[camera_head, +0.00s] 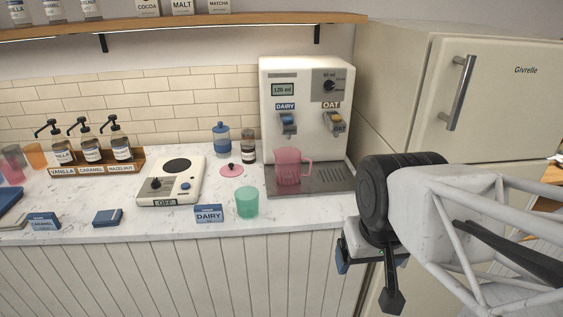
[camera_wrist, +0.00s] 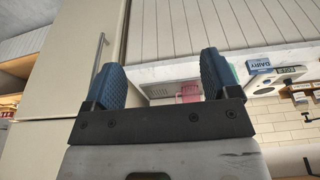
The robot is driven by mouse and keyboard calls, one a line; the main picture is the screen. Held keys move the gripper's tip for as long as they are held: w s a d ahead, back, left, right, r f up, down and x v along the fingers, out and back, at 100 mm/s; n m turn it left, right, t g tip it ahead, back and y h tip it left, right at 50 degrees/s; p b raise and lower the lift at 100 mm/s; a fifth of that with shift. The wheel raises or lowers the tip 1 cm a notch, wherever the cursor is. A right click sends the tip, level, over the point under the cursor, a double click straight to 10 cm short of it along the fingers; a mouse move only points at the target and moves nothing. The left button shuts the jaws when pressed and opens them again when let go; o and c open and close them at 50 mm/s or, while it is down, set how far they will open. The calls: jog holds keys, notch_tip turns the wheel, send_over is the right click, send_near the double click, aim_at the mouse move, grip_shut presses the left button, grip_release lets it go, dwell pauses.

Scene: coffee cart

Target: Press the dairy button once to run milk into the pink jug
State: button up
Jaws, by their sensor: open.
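The milk dispenser (camera_head: 308,85) stands at the right end of the counter. Its display reads 120 ml. The blue dairy button (camera_head: 288,119) is on the left of its front, below the DAIRY label; the oat button (camera_head: 338,124) is to its right. The pink jug (camera_head: 287,172) stands upright on the drip tray (camera_head: 328,180), below the dairy side, handle to the right. It also shows in the wrist view (camera_wrist: 188,90) between my fingers. My gripper (camera_wrist: 158,75) is open and empty. In the head view it is in front of the counter's right end, apart from jug and dispenser.
A green cup (camera_head: 247,202), a DAIRY sign (camera_head: 209,214), a pink lid (camera_head: 232,170) and a hot plate (camera_head: 172,181) marked OFF lie left of the dispenser. Syrup pumps (camera_head: 92,150) stand further left. A fridge (camera_head: 500,95) is close on the right; a shelf (camera_head: 180,24) runs above.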

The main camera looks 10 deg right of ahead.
grip_shut()
dwell(1.4)
